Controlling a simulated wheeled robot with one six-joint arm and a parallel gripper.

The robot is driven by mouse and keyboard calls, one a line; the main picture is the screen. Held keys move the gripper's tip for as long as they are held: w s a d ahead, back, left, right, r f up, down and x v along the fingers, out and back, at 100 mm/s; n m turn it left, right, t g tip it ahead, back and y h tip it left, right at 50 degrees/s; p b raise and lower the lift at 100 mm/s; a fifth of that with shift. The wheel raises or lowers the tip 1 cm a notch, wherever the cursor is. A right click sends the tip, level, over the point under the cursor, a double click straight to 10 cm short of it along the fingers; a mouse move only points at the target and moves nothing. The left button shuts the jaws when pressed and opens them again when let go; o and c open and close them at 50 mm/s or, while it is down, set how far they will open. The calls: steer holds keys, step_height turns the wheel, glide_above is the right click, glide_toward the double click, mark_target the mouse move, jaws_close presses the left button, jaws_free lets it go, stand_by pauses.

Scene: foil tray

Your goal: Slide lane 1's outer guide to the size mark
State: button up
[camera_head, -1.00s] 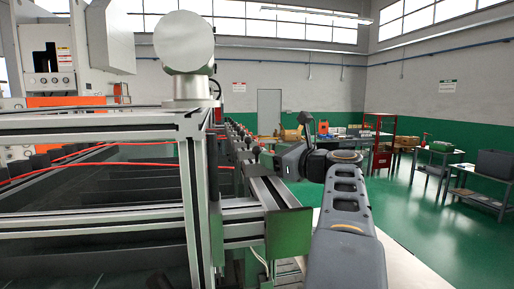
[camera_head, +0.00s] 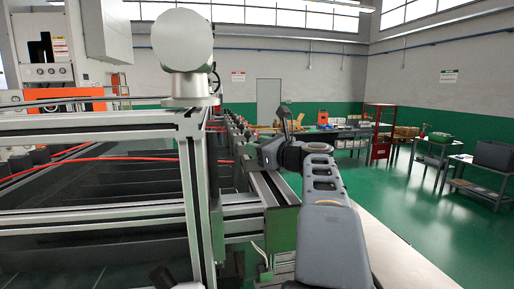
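My arm (camera_head: 330,225) reaches forward at the right of the conveyor frame, with its dark grey wrist bent to the left. My gripper (camera_head: 268,153) is at the far end of the wrist, over the row of rails and knobs. Its fingers are too small and too hidden to tell whether they are open or shut. A row of dark guide knobs (camera_head: 240,128) runs away along the machine's right side. Lane 1's outer guide and the size mark cannot be told apart from the other parts at this distance.
An aluminium frame (camera_head: 195,200) with a post and crossbars stands close at the left. A silver rail end (camera_head: 270,190) juts out beside my arm. A pale tabletop (camera_head: 400,250) lies to the right. Green floor (camera_head: 420,205) is open beyond, with benches (camera_head: 485,175) and a red rack (camera_head: 381,130).

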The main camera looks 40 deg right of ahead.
jaws_close()
steer(key=shift+s+d, duration=0.1)
steer(key=shift+d, duration=0.1)
steer(key=shift+w+a, duration=0.2)
steer(key=shift+w, duration=0.2)
steer(key=shift+w+d, duration=0.15)
steer(key=shift+w, duration=0.05)
steer(key=shift+c, duration=0.7)
jaws_free()
steer(key=shift+s, duration=0.2)
steer(key=o, duration=0.3)
steer(key=shift+a, duration=0.2)
steer(key=shift+o, duration=0.8)
steer(key=shift+d, duration=0.2)
steer(key=shift+s+d, duration=0.1)
